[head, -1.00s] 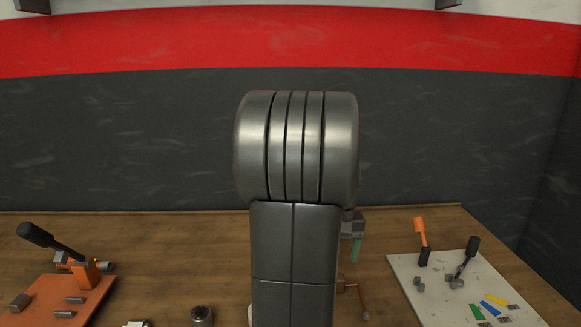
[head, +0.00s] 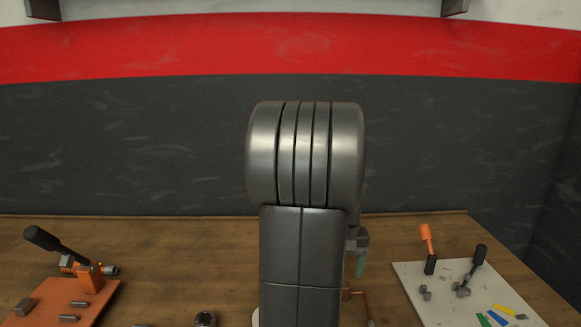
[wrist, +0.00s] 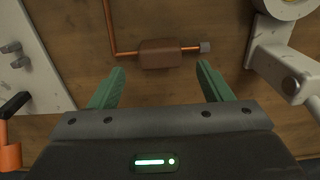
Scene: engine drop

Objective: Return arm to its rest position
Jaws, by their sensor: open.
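My gripper (wrist: 162,68) shows in the wrist view with its two green fingers spread apart and nothing between them. Beyond the fingertips lies a brown block on a copper pipe (wrist: 160,53), on or over the wooden bench. In the head view my grey arm stands upright in the middle and hides most of the gripper. Only a green finger (head: 360,264) and a grey part above it show at its right side.
The wooden bench (head: 180,240) carries an orange board (head: 95,303) with a black-handled lever at left. A pale board (head: 410,272) with two levers stands at right. A small dark round part (head: 205,319) is near the front. A white bracket (wrist: 285,70) is close at right in the wrist view.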

